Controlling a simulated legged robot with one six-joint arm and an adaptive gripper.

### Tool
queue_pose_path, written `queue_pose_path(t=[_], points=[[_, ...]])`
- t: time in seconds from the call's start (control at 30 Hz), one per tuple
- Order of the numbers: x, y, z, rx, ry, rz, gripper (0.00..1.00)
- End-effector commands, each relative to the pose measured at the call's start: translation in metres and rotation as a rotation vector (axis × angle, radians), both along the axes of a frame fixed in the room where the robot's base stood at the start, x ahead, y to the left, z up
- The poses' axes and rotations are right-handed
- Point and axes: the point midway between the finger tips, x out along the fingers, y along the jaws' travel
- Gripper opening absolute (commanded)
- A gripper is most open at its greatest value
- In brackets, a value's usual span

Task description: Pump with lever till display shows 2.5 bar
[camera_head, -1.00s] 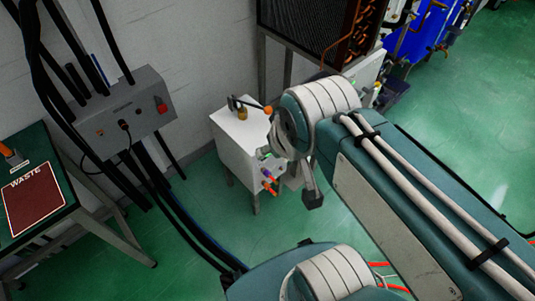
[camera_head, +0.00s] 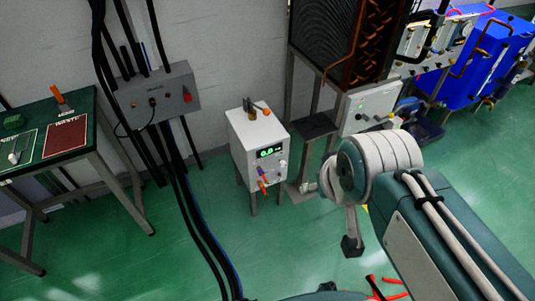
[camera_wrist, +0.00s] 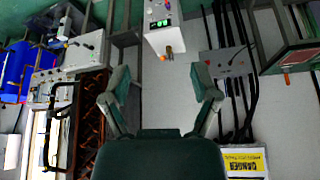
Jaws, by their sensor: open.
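The pump is a white box (camera_head: 246,158) on legs, standing on the floor by the wall. Its small display (camera_head: 270,151) glows green and seems to read 0.0, though the digits are tiny. The lever (camera_head: 258,107) with an orange knob is on top of the box. In the wrist view the white box (camera_wrist: 157,38) is at the top centre, with its display (camera_wrist: 163,22) and the lever's orange knob (camera_wrist: 168,50). My gripper (camera_wrist: 162,85) is open and empty, its two fingers spread below the box in that view and apart from the lever.
A grey control box (camera_head: 165,90) with thick black cables hangs left of the pump. A green table (camera_head: 85,105) stands at the left. A tall radiator unit (camera_head: 345,40) and a blue machine (camera_head: 480,60) are to the right. Green floor is free in front of the pump.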

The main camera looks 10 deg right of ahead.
Motion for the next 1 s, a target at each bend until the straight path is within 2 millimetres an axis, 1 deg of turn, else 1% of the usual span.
queue_pose_path(t=[0.17, 0.27, 0.3, 0.33, 0.37, 1.0], points=[[0.0000, 0.0000, -0.0001, 0.000, 0.000, 0.000, 0.78], [0.0000, 0.0000, 0.0000, 0.000, 0.000, 0.000, 0.37], [0.0000, 0.0000, 0.0000, 0.000, 0.000, 0.000, 0.20], [0.0000, 0.0000, 0.0000, 0.000, 0.000, 0.000, 0.06], [0.0000, 0.0000, 0.0000, 0.000, 0.000, 0.000, 0.00], [0.0000, 0.0000, 0.0000, 0.000, 0.000, 0.000, 0.00]])
